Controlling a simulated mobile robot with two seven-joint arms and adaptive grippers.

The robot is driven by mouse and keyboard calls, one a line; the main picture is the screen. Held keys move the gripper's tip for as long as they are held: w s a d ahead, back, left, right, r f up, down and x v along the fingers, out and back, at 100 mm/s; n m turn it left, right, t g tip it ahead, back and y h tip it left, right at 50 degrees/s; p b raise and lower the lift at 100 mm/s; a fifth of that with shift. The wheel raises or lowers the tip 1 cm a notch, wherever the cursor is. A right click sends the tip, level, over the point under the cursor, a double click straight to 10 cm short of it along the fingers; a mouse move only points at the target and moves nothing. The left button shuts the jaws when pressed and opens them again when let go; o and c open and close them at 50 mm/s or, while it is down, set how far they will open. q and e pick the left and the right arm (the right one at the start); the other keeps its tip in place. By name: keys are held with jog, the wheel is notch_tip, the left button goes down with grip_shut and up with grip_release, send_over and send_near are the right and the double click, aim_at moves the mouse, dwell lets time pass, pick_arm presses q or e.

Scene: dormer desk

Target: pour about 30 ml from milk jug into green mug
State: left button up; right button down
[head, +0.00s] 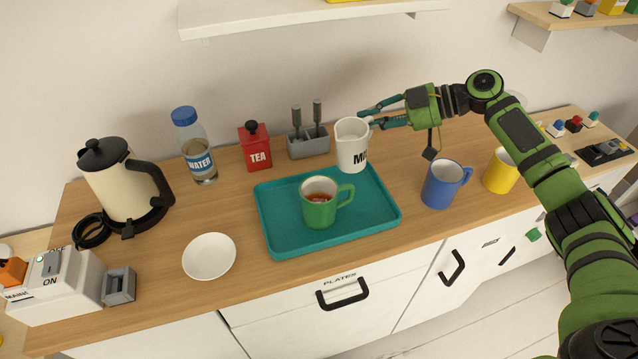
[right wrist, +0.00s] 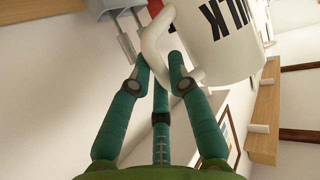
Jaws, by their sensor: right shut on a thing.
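The white milk jug (head: 351,150) with black lettering is in my right gripper (head: 370,118), at the back right of the teal tray (head: 284,238). The gripper's fingers are shut on the jug's handle; in the right wrist view the gripper (right wrist: 163,62) closes around the white handle beside the jug body (right wrist: 222,40). The jug looks nearly upright, its spout towards the left. I cannot tell surely whether its base touches the tray. The green mug (head: 319,212) stands on the tray, left of and nearer than the jug, with brown liquid inside. My left gripper is not in view.
A blue mug (head: 440,186) and a yellow mug (head: 500,172) stand right of the tray. A white bowl (head: 209,257) is left of it. Behind are a water bottle (head: 196,150), a red tea tin (head: 256,152) and a grey holder (head: 308,145). A kettle (head: 117,184) stands far left.

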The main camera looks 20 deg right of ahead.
aim_at(358, 140)
jog(key=shift+s+a+r, duration=0.1)
jog(key=shift+s+a, duration=0.1)
jog(key=a+r+h+p, duration=0.1)
jog(key=p, duration=0.2)
jog(key=s+a+r+n+h+p, duration=0.1)
jog(key=r+p, duration=0.1)
jog(key=p, duration=0.1)
jog(key=s+a+r+n+t+p, duration=0.1)
jog(key=p, duration=0.3)
jog(key=shift+r+h, duration=0.2)
jog(key=shift+h, duration=0.2)
jog(key=a+p, duration=0.1)
jog(key=p, duration=0.1)
jog(key=s+a+n+t+h+p, duration=0.1)
jog(key=p, duration=0.1)
jog(key=a+n+h+p, duration=0.1)
jog(key=p, duration=0.1)
jog(key=shift+s+r, duration=0.3)
jog(key=shift+s, duration=0.05)
jog(key=shift+s+a+t, duration=0.1)
jog(key=shift+a+t, duration=0.05)
jog(key=shift+t, duration=0.15)
jog(key=shift+a+h, duration=0.1)
jog(key=shift+h, duration=0.3)
